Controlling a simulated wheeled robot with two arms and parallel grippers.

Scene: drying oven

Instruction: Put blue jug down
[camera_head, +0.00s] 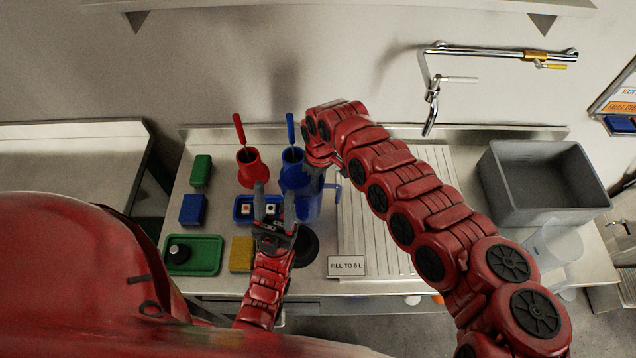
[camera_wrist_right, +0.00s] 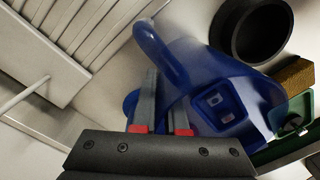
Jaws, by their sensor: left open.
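The translucent blue jug (camera_head: 304,207) stands upright near the middle of the counter, its handle to the right. My right gripper (camera_head: 316,166) is at its back rim. In the right wrist view, my right gripper (camera_wrist_right: 165,105) looks shut on the wall of the blue jug (camera_wrist_right: 205,75), with a finger on each side. The handle curves clear of the fingers. I cannot tell whether the jug's base touches the counter. My left gripper (camera_head: 268,206) is open and empty, just left of the jug, above a small blue tray (camera_head: 240,209).
A red jug (camera_head: 249,172) and a blue vessel with a stick (camera_head: 292,155) stand behind. A black round item (camera_head: 306,247) is close in front. A green tray (camera_head: 205,243) and sponge (camera_head: 241,254) lie left. The ribbed drainboard (camera_head: 365,235) is bare; a grey basin (camera_head: 545,185) stands right.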

